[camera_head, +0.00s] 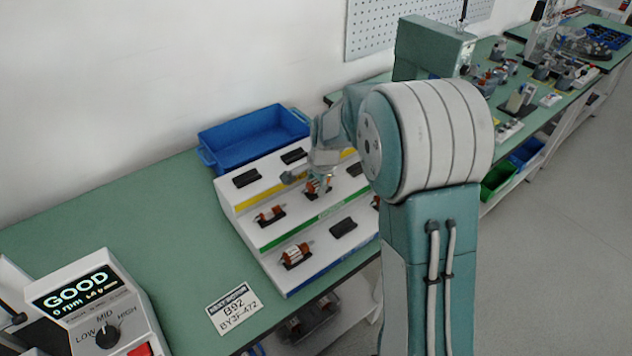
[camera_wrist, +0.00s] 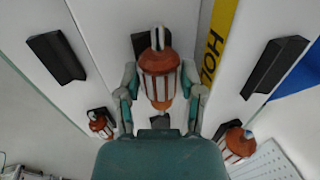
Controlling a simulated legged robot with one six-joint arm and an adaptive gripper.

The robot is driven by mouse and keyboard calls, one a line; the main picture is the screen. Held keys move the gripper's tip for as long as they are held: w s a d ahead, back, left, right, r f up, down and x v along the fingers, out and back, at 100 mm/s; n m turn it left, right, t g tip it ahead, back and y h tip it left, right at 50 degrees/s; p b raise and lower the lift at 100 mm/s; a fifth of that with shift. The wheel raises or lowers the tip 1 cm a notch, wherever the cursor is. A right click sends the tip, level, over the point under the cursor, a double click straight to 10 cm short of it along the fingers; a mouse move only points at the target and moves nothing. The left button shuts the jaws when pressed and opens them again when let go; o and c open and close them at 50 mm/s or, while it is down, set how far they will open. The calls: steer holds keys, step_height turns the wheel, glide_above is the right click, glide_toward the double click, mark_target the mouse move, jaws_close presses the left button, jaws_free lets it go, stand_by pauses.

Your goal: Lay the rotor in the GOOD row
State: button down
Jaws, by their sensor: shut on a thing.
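My gripper (camera_wrist: 160,95) is shut on a rotor (camera_wrist: 158,72) with copper-brown ends and pale stripes. The fingers grip it from both sides. A black cradle (camera_wrist: 138,42) shows behind it; I cannot tell whether the rotor touches it. In the head view the held rotor (camera_head: 317,187) is at the middle row of the white stepped rack (camera_head: 232,208). A green strip (camera_head: 310,224), its lettering unreadable here, runs along that row's front. Another rotor (camera_head: 268,215) lies in the same row to the left. The yellow HOLD strip (camera_wrist: 217,42) marks the row behind.
The HOLD row has empty cradles (camera_head: 246,178). The front row has a rotor (camera_head: 295,254) and an empty cradle (camera_head: 343,228). A blue bin (camera_head: 250,140) stands behind the rack. The tester (camera_head: 90,305) reads GOOD. My arm hides the rack's right end.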

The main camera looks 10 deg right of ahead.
steer(key=shift+f, duration=0.3)
stand_by(0.5)
steer(key=shift+c, duration=0.7)
jaws_free()
steer(key=a+v, duration=0.1)
steer(key=v, duration=1)
steer(key=shift+d+r, duration=0.45)
steer(key=shift+d, duration=0.05)
